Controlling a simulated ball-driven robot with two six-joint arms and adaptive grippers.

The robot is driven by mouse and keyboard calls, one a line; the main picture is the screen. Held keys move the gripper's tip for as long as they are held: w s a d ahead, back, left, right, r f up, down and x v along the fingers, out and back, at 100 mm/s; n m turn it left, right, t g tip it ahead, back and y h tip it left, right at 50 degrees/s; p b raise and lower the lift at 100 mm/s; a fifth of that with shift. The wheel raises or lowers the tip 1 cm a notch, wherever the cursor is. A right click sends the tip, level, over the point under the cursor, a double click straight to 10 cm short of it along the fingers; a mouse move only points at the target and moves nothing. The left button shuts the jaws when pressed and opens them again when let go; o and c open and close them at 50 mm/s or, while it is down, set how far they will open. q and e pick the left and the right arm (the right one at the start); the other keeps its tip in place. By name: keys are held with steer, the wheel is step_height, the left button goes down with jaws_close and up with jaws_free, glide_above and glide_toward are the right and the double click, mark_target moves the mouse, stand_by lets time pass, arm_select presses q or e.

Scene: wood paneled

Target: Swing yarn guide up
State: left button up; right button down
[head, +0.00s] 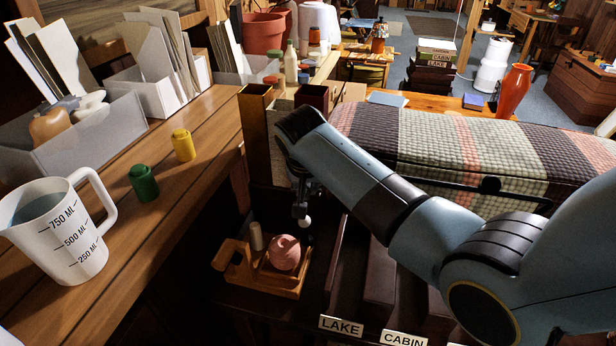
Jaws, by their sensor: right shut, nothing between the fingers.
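A small wooden yarn holder (240,279) stands on the dark surface at the lower middle of the head view. A pink ball of yarn (284,253) sits in it, with a beige upright peg or spool (256,237) to its left. A pale round knob (304,222) shows just above and right of the yarn; I cannot tell whether it belongs to the yarn guide. My right gripper (301,207) points down just above this knob, shut and empty. Whether it touches the knob is unclear. The guide itself is not clearly seen. My left gripper is not in view.
A wooden bench at left holds a measuring jug (60,232), a green spool (143,183), a yellow spool (183,145) and grey bins (75,150). Dark boxes labelled LAKE (341,327) and CABIN stand right of the holder. A plaid-covered chest (440,150) lies behind my right arm.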

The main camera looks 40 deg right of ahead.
mark_target(303, 225)
steer(key=s+a, duration=0.1)
steer(key=s+a+p, duration=0.1)
steer(key=s, duration=0.1)
steer(key=shift+a+f+p, duration=0.25)
steer(key=shift+f+p, duration=0.05)
steer(key=s+a+p, duration=0.1)
steer(key=p, duration=0.1)
steer(key=s+a+p, duration=0.1)
steer(key=a+p, duration=0.1)
steer(key=shift+s+r, duration=0.15)
steer(key=shift+s, duration=0.15)
steer(key=shift+s+a, duration=0.1)
steer(key=shift+f, duration=0.35)
steer(key=shift+s, duration=0.1)
